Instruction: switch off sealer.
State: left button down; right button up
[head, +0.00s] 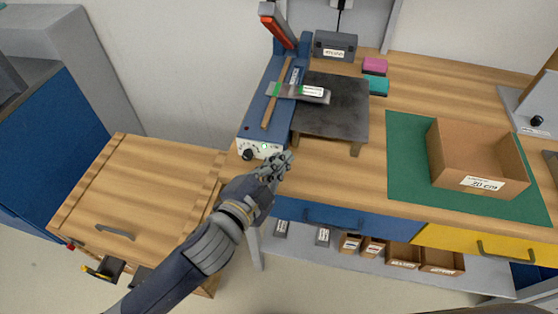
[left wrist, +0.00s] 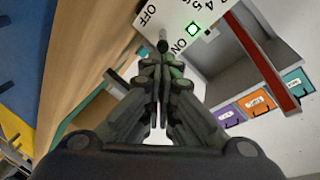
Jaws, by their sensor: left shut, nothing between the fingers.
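The sealer (head: 254,131) is a long blue machine at the left end of the bench, with a raised red-handled arm (head: 279,28). Its pale front panel (head: 272,147) has a dark knob and a lit green lamp (head: 264,146). In the left wrist view the panel shows OFF and ON labels, numbers, the green lamp (left wrist: 193,29) and a small dark switch lever (left wrist: 162,46). My left gripper (head: 284,158) is shut and empty, just in front of the panel. Its fingertips (left wrist: 160,62) are close to the lever; I cannot tell whether they touch. My right gripper is out of view.
A dark stand (head: 337,112) is right of the sealer, with a bag lying across both. An open cardboard box (head: 452,160) sits on a green mat (head: 407,190). A wooden-topped cart (head: 150,185) stands left. Blue and yellow drawers are below the bench edge.

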pick_arm(q)
jog(key=shift+f+t+b, duration=0.25)
jog(key=shift+t+b, duration=0.05)
jog(key=shift+b, duration=0.15)
jog(key=shift+s, duration=0.1)
jog(key=shift+f+t+h+b, duration=0.15)
jog(key=shift+t+h+b, duration=0.15)
jog(key=shift+b, duration=0.35)
